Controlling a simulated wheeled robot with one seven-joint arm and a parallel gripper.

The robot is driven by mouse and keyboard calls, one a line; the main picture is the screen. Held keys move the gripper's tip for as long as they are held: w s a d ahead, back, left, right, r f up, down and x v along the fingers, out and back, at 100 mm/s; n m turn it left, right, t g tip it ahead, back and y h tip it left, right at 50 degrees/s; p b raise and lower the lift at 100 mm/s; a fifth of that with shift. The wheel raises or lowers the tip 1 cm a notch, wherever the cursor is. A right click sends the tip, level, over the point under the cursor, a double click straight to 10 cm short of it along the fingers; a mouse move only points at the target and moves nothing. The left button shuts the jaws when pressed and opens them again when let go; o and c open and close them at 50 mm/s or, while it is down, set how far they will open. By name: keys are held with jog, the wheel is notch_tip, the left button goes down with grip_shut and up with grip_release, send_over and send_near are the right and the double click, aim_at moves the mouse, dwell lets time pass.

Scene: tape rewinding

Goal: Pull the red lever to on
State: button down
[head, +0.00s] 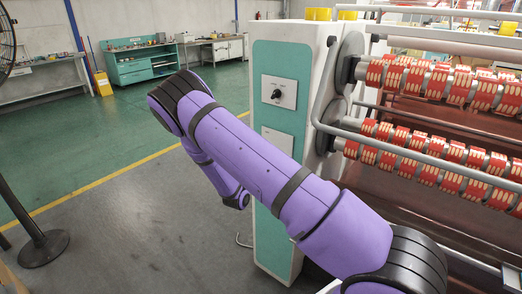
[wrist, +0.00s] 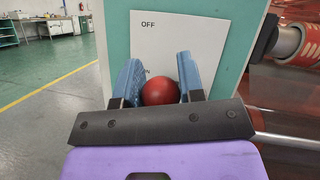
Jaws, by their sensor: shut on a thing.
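The red ball knob of the lever (wrist: 160,92) shows in the wrist view, low in front of a white plate (wrist: 195,35) on the teal panel. The plate reads OFF near its top. Lower down, a partly hidden label that looks like ON sits just above the knob. My gripper (wrist: 159,76) has its two blue fingers on either side of the knob, shut on it. The lever's shaft is hidden. In the head view my purple arm reaches toward the machine cabinet (head: 278,198), and neither gripper nor lever can be seen.
A black rotary knob (head: 277,94) is on the cabinet's upper plate. Rollers with red-and-cream rings (head: 440,84) lie to the right, behind a grey rail. A black post base (head: 44,248) stands at the lower left. Open floor lies left of the cabinet.

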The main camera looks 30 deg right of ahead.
jog(key=shift+s+a+f, duration=0.2)
jog(key=shift+a+f, duration=0.45)
jog(key=shift+f, duration=0.35)
jog(key=c, duration=0.8)
grip_release()
jog(key=shift+o, duration=0.2)
jog(key=v, duration=1.1)
jog(key=shift+r, duration=0.1)
